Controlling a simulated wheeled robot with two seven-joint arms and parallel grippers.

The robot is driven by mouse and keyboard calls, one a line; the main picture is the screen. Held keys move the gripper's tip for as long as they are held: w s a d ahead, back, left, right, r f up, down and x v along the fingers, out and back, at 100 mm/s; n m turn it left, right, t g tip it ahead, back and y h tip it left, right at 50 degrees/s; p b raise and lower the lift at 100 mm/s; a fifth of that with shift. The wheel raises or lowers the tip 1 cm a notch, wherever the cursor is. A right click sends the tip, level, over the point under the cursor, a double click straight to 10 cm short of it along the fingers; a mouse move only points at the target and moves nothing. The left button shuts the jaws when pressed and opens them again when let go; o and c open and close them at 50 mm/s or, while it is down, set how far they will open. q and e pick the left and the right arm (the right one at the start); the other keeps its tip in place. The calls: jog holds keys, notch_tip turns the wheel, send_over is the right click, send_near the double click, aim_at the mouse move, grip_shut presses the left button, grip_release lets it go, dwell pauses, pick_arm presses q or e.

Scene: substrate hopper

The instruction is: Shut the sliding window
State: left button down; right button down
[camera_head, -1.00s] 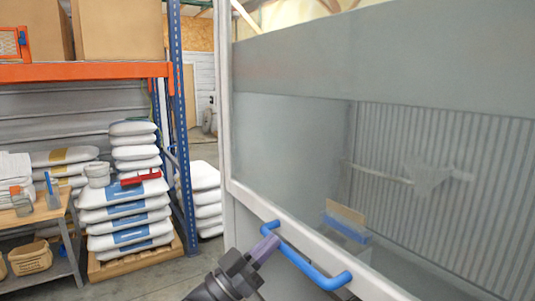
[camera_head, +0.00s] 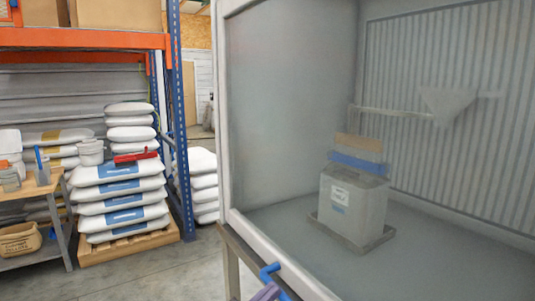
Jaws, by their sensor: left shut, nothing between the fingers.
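The sliding window is a large clear pane in a pale frame (camera_head: 258,241) filling the right of the head view. Its bottom rail slopes down to the right. A blue handle (camera_head: 270,272) sits on this rail near the bottom edge of the view, partly cut off. My left gripper (camera_head: 268,292) is at the bottom edge, with only its purple fingertips showing. It is shut with nothing between the fingers, close against the handle; I cannot tell whether they touch. My right gripper is not in view.
Behind the pane, a grey bin (camera_head: 352,208) with a blue bar (camera_head: 357,163) stands on a tray. A ribbed wall (camera_head: 455,130) is behind it. At left are stacked white bags (camera_head: 120,190), an orange-beamed rack (camera_head: 80,42) and a small wooden table (camera_head: 45,188). Floor between is clear.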

pick_arm(q)
jog(key=shift+f, duration=0.6)
